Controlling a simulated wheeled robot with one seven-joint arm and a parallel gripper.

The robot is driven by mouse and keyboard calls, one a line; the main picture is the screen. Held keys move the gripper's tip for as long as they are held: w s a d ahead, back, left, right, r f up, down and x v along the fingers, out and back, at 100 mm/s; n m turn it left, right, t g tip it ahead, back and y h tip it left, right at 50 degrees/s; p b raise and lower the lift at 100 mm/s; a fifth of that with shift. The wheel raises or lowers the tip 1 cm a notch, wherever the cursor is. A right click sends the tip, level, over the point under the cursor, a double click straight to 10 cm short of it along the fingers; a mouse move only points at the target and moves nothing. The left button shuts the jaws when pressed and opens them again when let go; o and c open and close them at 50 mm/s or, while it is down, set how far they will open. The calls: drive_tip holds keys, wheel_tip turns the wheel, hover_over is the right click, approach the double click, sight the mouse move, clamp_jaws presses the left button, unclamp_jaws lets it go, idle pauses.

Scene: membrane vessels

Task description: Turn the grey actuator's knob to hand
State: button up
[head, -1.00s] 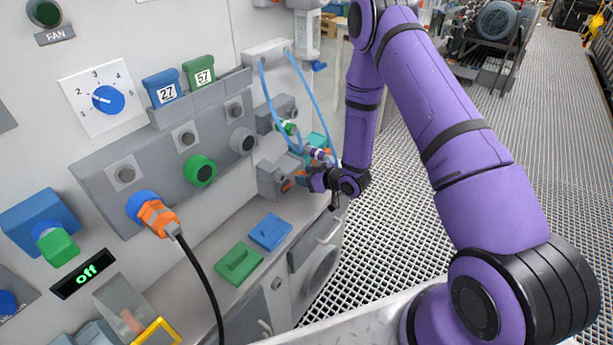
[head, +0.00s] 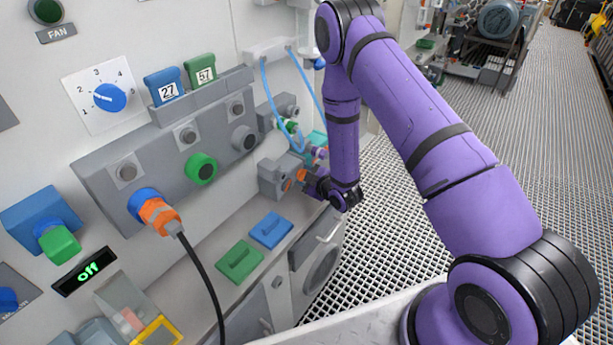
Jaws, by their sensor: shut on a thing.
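The grey actuator (head: 272,179) is a grey box mounted low on the wall panel, left of my gripper. An orange part, apparently its knob (head: 289,185), shows on its right side, partly hidden by my gripper. My gripper (head: 302,178) reaches in from the right and is shut on the knob. The fingers are small and dark in this view, so the exact grip and the knob's setting cannot be made out.
A second grey box with a green part (head: 290,126) sits above, with blue tubes (head: 270,95) hanging close by. A teal part (head: 318,137) lies behind.

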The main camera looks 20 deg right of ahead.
drive_tip(key=shift+s+a+f+n+t+h, duration=0.15)
drive_tip(key=shift+n+t+h, duration=0.2)
drive_tip(key=shift+n, duration=0.45)
drive_tip(key=o, duration=0.9)
drive_tip(key=v, duration=1)
drive_tip(key=shift+s+d, duration=0.25)
drive_tip(key=shift+s, duration=0.1)
